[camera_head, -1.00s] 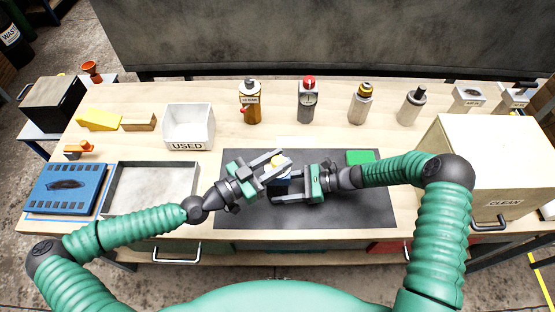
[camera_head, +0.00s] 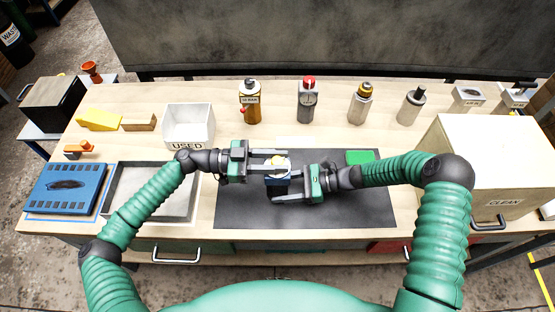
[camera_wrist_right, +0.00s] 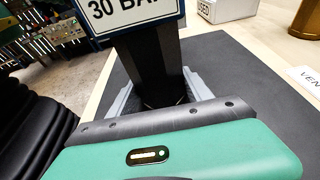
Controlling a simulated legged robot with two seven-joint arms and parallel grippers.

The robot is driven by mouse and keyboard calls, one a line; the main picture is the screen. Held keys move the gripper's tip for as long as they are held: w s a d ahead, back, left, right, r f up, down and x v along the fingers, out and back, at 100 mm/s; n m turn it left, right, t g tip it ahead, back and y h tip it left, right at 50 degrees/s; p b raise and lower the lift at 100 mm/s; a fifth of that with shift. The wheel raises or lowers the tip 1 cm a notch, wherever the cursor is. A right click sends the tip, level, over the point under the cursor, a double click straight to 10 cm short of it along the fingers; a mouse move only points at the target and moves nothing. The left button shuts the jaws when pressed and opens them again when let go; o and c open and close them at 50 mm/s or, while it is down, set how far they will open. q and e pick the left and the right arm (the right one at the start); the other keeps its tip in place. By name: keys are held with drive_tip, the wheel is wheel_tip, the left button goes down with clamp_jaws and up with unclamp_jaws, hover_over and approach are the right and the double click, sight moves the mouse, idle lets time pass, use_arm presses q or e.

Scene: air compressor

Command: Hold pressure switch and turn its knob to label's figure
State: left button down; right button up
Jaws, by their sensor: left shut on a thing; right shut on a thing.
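My right gripper (camera_head: 284,186) comes from the right and is shut on the switch body. The knob's pointer and scale are too small to read.
The dark mat (camera_head: 240,205) lies below both grippers, with a green pad (camera_head: 361,157) at its back right. A grey tray (camera_head: 130,185) and white USED bin (camera_head: 188,125) stand left. Several bottles and fittings line the back. A CLEAN box (camera_head: 490,150) stands right.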

use_arm(q)
drive_tip(key=m+g, duration=0.1)
drive_tip(key=g, duration=0.1)
drive_tip(key=m+g+y, duration=0.1)
drive_tip(key=m+g, duration=0.2)
drive_tip(key=g, duration=0.2)
drive_tip(key=shift+f+m+y, duration=0.3)
drive_tip(key=shift+m, duration=0.1)
use_arm(e)
drive_tip(key=shift+s, duration=0.1)
use_arm(q)
drive_tip(key=shift+w+g, duration=0.1)
drive_tip(key=shift+g, duration=0.3)
drive_tip(key=shift+a, duration=0.1)
drive_tip(key=c, duration=1.3)
unclamp_jaws()
drive_tip(key=shift+o, duration=1.2)
drive_tip(key=shift+r, duration=0.2)
drive_tip(key=v, duration=0.7)
drive_tip(key=shift+w+a, duration=0.15)
drive_tip(key=shift+w, duration=0.05)
